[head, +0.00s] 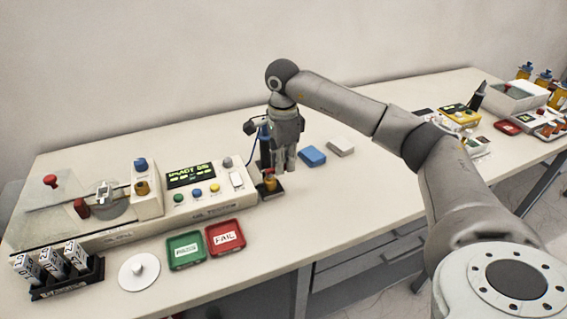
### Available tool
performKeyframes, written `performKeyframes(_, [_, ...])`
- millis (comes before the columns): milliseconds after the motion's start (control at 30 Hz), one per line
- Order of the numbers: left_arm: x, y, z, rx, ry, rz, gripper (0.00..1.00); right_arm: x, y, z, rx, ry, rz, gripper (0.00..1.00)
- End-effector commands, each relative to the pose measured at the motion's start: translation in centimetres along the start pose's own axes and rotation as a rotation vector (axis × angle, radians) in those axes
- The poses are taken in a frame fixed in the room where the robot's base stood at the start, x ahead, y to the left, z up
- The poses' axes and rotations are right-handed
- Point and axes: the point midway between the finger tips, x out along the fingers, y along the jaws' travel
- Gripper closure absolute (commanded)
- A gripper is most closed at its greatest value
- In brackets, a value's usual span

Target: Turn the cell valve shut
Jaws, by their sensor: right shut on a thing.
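My right gripper (285,167) points down beside a small stand (264,148) at the right end of the tester. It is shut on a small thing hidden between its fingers. A small amber vessel with a red top (270,182) stands on the stand's black base, just left of and below the fingertips. I cannot tell whether the fingers touch it. On the tester (205,187), a blue knob (140,163) sits above an amber part (142,187). I cannot tell which part is the cell valve. My left gripper is not in view.
A green tray (186,264) and a red FAIL tray (241,249) lie in front of the tester. A blue block (312,155) and a white block (340,146) lie behind and right of my gripper.

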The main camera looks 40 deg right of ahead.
Motion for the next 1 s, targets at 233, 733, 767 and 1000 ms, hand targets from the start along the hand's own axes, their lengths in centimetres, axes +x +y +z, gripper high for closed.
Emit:
performKeyframes(233, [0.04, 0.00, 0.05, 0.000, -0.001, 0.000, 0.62, -0.14, -0.17, 0.04, -0.020, -0.002, -0.004, 1.00])
performKeyframes(733, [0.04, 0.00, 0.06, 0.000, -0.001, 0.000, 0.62, -0.10, -0.13, 0.03, -0.020, -0.002, -0.003, 0.64])
performKeyframes(767, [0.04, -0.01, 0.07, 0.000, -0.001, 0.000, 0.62, -0.09, -0.13, 0.03, -0.020, -0.002, -0.002, 0.64])
performKeyframes(1000, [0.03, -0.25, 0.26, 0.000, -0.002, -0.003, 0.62, -0.12, -0.10, 0.02, -0.019, -0.001, -0.001, 0.64])
